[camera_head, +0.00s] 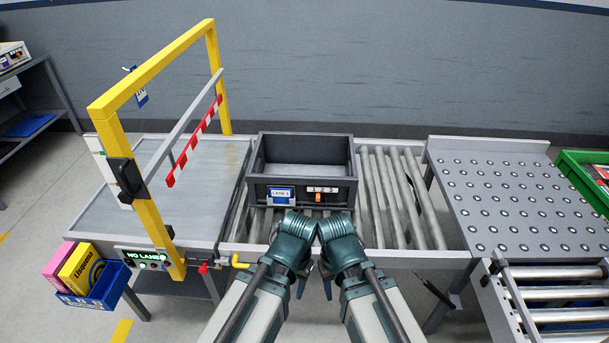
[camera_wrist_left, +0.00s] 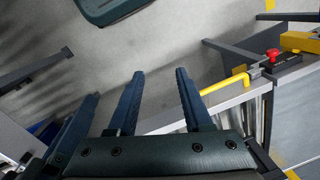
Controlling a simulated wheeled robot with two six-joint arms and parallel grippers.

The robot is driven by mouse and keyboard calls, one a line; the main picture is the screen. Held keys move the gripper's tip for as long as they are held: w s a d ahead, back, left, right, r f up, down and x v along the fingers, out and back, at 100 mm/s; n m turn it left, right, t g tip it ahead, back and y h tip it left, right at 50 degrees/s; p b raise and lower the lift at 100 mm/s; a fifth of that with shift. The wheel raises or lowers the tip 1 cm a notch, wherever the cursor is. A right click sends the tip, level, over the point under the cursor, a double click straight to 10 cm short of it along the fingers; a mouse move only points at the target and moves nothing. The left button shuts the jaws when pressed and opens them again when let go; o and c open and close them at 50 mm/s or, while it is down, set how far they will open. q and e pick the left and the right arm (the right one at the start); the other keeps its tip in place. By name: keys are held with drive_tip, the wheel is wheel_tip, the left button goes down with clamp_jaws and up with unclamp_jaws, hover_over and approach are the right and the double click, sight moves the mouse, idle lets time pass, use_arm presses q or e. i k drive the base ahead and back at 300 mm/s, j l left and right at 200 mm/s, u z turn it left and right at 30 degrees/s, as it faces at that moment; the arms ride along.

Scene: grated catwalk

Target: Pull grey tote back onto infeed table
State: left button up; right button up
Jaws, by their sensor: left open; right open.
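The grey tote (camera_head: 300,181) sits upright on the roller section (camera_head: 408,205), close to its left end. Its front wall carries a blue-and-white label and a small orange piece, and the part of its inside that shows looks empty. The flat grey table (camera_head: 205,180) with the yellow frame is directly left of it; I cannot tell which surface is the infeed table. My left gripper (camera_head: 300,284) and right gripper (camera_head: 327,286) are open and side by side in front of the tote, apart from it. The left wrist view shows the left gripper's spread fingers (camera_wrist_left: 158,82) with nothing between them.
A yellow frame (camera_head: 150,200) with a red-and-white bar (camera_head: 195,140) stands over the left table. A ball-transfer table (camera_head: 500,200) is at right.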

sight(337, 192)
drive_tip(key=i+l, duration=0.3)
drive_tip(key=i, duration=0.15)
drive_tip(key=i+l, duration=0.25)
drive_tip(key=i, duration=0.2)
drive_tip(key=i+l, duration=0.3)
drive_tip(key=i, duration=0.15)
